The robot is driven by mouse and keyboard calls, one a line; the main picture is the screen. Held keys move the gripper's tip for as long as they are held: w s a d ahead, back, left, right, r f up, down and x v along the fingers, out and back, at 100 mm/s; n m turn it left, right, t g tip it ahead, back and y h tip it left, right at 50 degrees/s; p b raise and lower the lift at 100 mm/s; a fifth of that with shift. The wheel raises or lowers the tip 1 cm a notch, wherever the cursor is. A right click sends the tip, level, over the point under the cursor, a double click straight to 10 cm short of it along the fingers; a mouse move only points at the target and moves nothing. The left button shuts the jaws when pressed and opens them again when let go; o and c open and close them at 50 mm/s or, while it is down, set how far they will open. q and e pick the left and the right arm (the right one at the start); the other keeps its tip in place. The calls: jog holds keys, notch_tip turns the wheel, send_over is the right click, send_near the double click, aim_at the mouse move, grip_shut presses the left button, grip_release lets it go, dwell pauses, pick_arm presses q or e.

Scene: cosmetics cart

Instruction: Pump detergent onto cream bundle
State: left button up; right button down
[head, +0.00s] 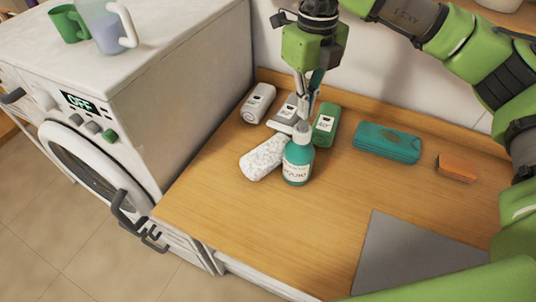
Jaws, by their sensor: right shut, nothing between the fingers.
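A teal and white pump bottle (298,163) stands upright on the wooden counter. The cream bundle (262,158), a speckled off-white roll, lies just left of the bottle, partly behind it. My right gripper (304,108) comes down from above with its fingers shut and empty. Its fingertips are directly over the bottle's pump top; I cannot tell whether they touch it. The fingers partly hide the pump top and the items behind. My left gripper is not in view.
A grey-white labelled roll (258,103), another pale one and a green one (326,124) lie behind the bottle. A teal case (387,143) and an orange block (456,168) are to the right. A grey panel (415,255) lies in front; the washing machine (190,100) stands left.

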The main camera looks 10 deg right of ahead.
aim_at(304, 122)
jog(key=shift+f, duration=0.1)
jog(key=shift+f+b, duration=1.4)
jog(key=shift+f, duration=0.2)
jog(key=shift+r, duration=0.15)
jog(key=shift+r+p, duration=0.85)
jog(key=shift+r, duration=0.7)
jog(key=shift+f, duration=0.15)
